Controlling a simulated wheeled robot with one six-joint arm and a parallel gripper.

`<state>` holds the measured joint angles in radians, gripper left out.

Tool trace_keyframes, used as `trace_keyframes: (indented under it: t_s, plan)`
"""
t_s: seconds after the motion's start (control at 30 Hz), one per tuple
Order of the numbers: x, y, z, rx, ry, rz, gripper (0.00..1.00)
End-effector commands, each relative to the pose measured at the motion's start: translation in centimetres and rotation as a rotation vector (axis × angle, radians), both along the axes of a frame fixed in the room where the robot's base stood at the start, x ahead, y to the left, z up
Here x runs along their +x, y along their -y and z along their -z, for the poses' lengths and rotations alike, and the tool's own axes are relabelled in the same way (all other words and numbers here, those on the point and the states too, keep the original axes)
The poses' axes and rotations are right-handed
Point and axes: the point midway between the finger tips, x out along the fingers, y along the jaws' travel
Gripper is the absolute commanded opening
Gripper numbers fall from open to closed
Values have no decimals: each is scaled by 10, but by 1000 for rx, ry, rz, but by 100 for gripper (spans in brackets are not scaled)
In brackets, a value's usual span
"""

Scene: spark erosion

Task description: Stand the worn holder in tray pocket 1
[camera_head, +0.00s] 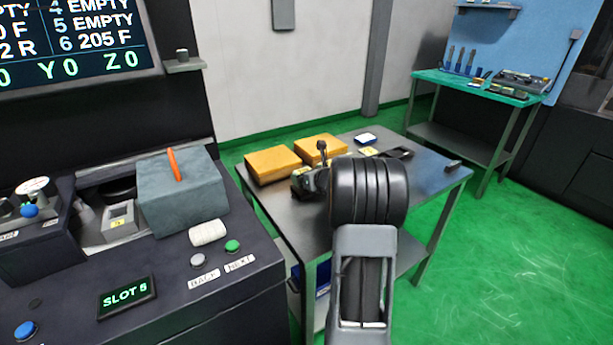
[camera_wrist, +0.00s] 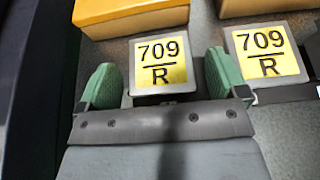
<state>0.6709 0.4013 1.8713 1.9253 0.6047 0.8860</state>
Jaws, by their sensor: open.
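In the wrist view my gripper (camera_wrist: 160,80) is open, with a green pad on each finger. A grey block with a yellow label "709 R" (camera_wrist: 162,62) lies between and just beyond the fingertips. I cannot tell whether the pads touch it. A second grey block with the same "709 R" label (camera_wrist: 268,52) is just right of the right finger. I cannot tell from the labels which is the worn holder. In the head view my arm hides most of the gripper over the steel table (camera_head: 437,180). No tray pocket number is readable.
Two orange-yellow boxes (camera_head: 272,164) (camera_head: 318,148) stand at the table's back left. A black open frame (camera_head: 397,153) and a small white-and-blue item (camera_head: 366,138) lie farther right. The machine console (camera_head: 180,275) stands left. The table's right part is mostly clear.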

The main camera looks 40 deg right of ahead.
Motion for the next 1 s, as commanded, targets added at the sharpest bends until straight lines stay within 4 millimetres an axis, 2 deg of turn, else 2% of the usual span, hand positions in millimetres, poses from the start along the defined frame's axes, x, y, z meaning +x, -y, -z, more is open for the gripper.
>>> trace_keyframes:
  t_s: [0.3, 0.5, 0.7, 1.0]
  plan:
    - [-57, -2, -25, -3, 1, 4, 91]
    - [-87, -4, -37, -1, 2, 3, 91]
    - [-104, -6, -43, -1, 1, 2, 91]
    - [-109, -6, -44, 0, 0, 1, 91]
